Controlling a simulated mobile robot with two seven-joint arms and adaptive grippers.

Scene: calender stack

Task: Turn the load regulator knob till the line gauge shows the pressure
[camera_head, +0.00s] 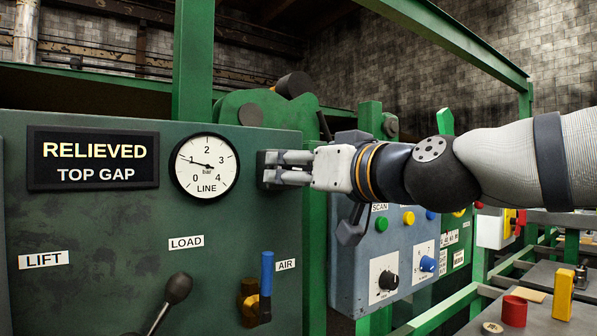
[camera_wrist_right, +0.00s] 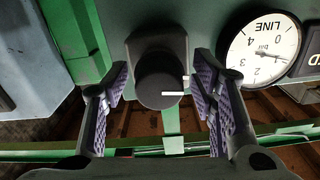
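The load regulator knob (camera_wrist_right: 156,82) is a dark round knob with a white mark pointing right, on a dark block of the green panel. My right gripper (camera_wrist_right: 158,90) is open, with a finger on each side of the knob and gaps visible between. In the head view my right gripper (camera_head: 278,168) reaches the panel from the right and largely hides the knob. The gauge also shows in the wrist view (camera_wrist_right: 262,52). My left gripper is not in view.
A dark sign (camera_head: 93,159) reads RELIEVED, TOP GAP. Below the gauge are a black-knobbed lever (camera_head: 177,289) and a blue-handled air valve (camera_head: 267,275). A grey control box (camera_head: 365,255) stands right of the panel. A red cup (camera_head: 514,311) and yellow block (camera_head: 562,294) stand at right.

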